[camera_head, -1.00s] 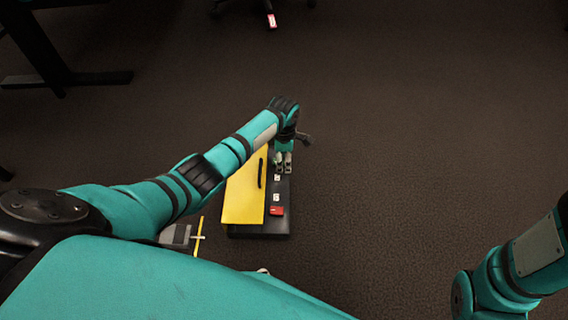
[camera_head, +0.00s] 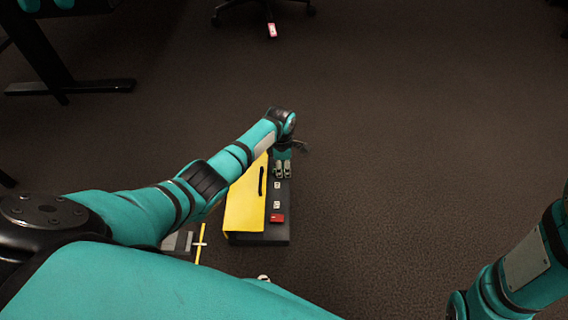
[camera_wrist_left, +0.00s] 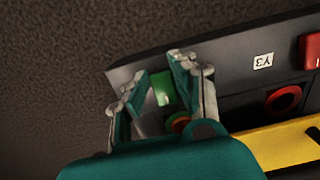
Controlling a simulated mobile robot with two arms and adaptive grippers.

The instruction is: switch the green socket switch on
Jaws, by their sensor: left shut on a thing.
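The green socket switch (camera_wrist_left: 163,88) is a small bright green block on the dark panel (camera_wrist_left: 236,70) in the left wrist view. My left gripper (camera_wrist_left: 158,82) has one finger on each side of it and is shut on it. In the head view my left gripper (camera_head: 282,172) points down at the far end of the dark panel (camera_head: 262,239), and the green switch is hidden there. My right gripper is out of view; only part of my right arm shows.
A red switch (camera_head: 277,217) is at the panel's near end, with white labels between it and my left gripper. A yellow slab (camera_head: 244,207) with a black handle lies along the panel's left side. Another red-ringed socket (camera_wrist_left: 285,100) is nearby. Floor to the right is clear.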

